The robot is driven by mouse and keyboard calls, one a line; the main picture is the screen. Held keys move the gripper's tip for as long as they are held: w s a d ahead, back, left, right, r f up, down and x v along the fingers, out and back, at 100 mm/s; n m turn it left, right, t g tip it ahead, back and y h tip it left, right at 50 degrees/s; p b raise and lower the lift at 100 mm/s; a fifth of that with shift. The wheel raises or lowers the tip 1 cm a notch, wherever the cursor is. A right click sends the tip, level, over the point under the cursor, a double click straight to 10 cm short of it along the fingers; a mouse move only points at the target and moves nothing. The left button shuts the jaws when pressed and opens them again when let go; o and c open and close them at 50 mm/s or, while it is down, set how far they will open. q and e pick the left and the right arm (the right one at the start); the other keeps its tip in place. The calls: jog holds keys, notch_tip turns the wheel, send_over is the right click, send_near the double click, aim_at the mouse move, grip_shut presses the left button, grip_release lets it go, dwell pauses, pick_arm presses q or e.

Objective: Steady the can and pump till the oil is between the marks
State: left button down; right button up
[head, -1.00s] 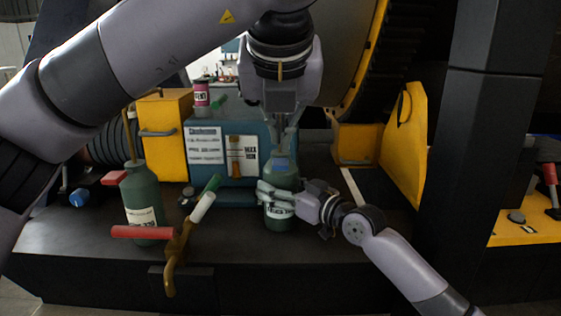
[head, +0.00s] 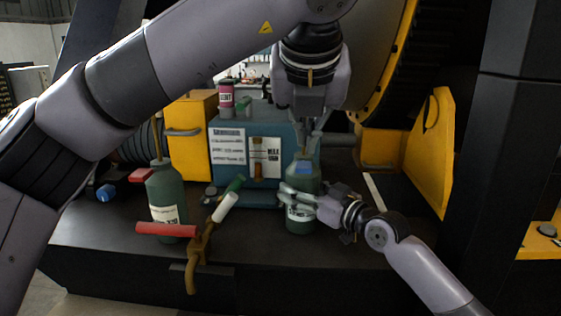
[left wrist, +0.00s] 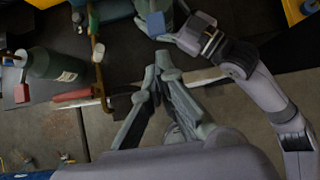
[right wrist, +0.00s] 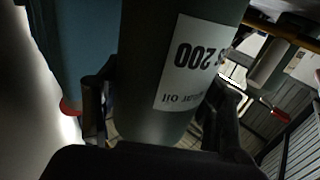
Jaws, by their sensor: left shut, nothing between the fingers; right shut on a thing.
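The oil can (head: 303,222) is dark green with a white label and a blue piece (head: 304,167) on top. It stands upright on the dark bench. My right gripper (head: 290,196) is shut around its body; in the right wrist view the can (right wrist: 150,70) fills the space between the fingers, its label upside down. My left gripper (head: 312,146) is shut and empty, pointing down just above the can's top. In the left wrist view the blue piece (left wrist: 156,23) is beyond the fingertips (left wrist: 163,62). The gauge (head: 257,158) has MAX and MIN labels; its oil level is too small to read.
The gauge is on a blue box (head: 228,128) behind the can. A yellow guard (head: 430,150) and a dark column (head: 520,150) are on the right.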

pick_arm(q)
send_near(303, 164)
jog(key=shift+s+d+r, duration=0.1)
jog(key=shift+s+r, duration=0.1)
jog(key=shift+x, duration=3.45)
jog(key=shift+w+f, duration=0.1)
jog(key=shift+f, duration=0.05)
